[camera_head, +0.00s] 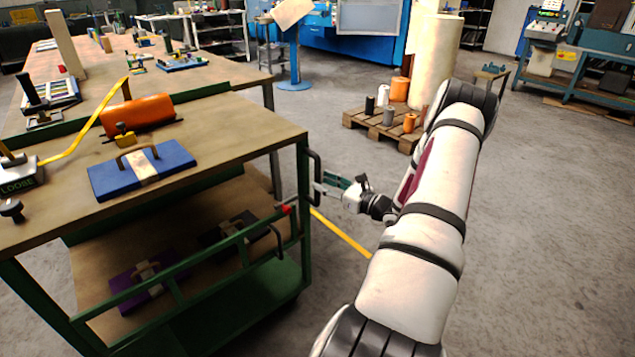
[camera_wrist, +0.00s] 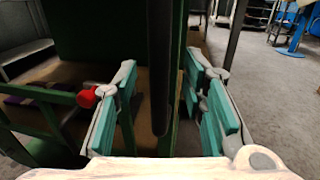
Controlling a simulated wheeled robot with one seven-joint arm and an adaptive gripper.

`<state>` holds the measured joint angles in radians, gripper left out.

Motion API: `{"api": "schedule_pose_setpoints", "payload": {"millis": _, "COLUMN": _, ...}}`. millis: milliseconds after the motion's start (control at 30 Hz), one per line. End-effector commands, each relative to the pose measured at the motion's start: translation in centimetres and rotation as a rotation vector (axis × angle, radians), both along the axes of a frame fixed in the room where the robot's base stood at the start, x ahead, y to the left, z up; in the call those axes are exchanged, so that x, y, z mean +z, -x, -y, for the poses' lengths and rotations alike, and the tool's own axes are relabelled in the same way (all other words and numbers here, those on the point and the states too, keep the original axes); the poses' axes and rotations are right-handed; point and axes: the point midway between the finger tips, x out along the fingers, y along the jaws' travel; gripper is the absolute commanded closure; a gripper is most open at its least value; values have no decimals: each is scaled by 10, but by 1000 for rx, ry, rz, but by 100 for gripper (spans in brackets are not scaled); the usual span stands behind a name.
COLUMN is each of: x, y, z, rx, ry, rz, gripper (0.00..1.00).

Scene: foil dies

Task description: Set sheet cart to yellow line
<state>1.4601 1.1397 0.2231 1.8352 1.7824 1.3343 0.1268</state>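The sheet cart (camera_head: 225,110) is a green-framed cart with wooden shelves, at the left of the head view. A black upright handle (camera_head: 317,166) is on its right corner post. The yellow line (camera_head: 342,234) runs along the floor to the right of the cart, partly hidden by the cart and my arm. My gripper (camera_head: 324,187) is at the handle. In the wrist view, its teal-padded fingers (camera_wrist: 160,78) are open on either side of the dark handle bar (camera_wrist: 160,65), with gaps showing on both sides.
Blue and purple dies with handles and an orange roll (camera_head: 138,113) lie on the cart. A red knob (camera_head: 286,210) sits on the cart's side rail. A pallet (camera_head: 375,127) with rolls stands behind my arm. A long workbench (camera_head: 125,55) is behind the cart. Floor at right is clear.

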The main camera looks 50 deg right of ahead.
Motion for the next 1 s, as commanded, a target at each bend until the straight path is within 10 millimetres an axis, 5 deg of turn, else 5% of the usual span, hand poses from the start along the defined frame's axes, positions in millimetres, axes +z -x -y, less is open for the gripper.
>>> {"api": "schedule_pose_setpoints", "payload": {"millis": 200, "x": 0, "y": -25, "z": 1, "rx": 2, "ry": 0, "rz": 0, "gripper": 62}}
{"api": "schedule_pose_setpoints", "payload": {"millis": 600, "x": 0, "y": -31, "z": 1, "rx": 0, "ry": 0, "rz": 0, "gripper": 62}}
{"api": "schedule_pose_setpoints", "payload": {"millis": 767, "x": 0, "y": -31, "z": 1, "rx": 0, "ry": 0, "rz": 0, "gripper": 98}}
{"api": "schedule_pose_setpoints", "payload": {"millis": 1000, "x": 0, "y": -31, "z": 1, "rx": 1, "ry": 0, "rz": -1, "gripper": 100}}
